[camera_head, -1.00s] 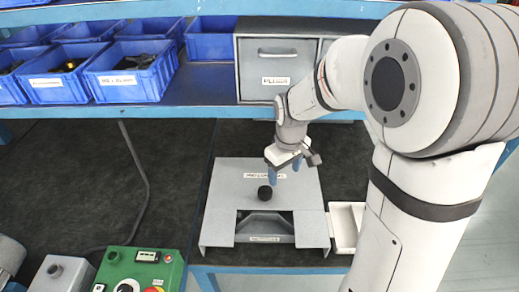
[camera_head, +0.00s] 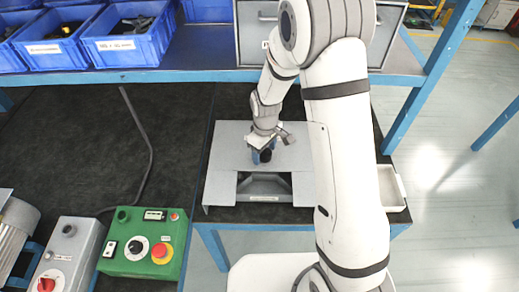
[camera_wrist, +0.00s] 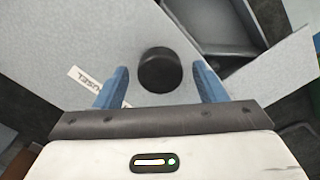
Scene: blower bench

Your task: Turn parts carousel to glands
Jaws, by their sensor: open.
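The parts carousel (camera_head: 225,160) is a flat grey metal housing on the black bench mat, with a cut-out at its front. A small label shows inside the cut-out, too small to read. A round black knob (camera_head: 266,155) stands on its top; it also shows in the wrist view (camera_wrist: 160,70), beside a label ending in "USEL". My gripper (camera_head: 262,157) is low over the knob, with its blue fingers open. In the wrist view, one finger is on each side of the knob, with gaps, so it is not gripped.
A green control box (camera_head: 145,243) with a red button and a grey switch box (camera_head: 72,255) stand at front left. Blue bins (camera_head: 128,35) and a grey drawer unit (camera_head: 255,35) sit on the shelf behind. A white tray (camera_head: 391,187) is right of the carousel. The mat left of it is mostly clear.

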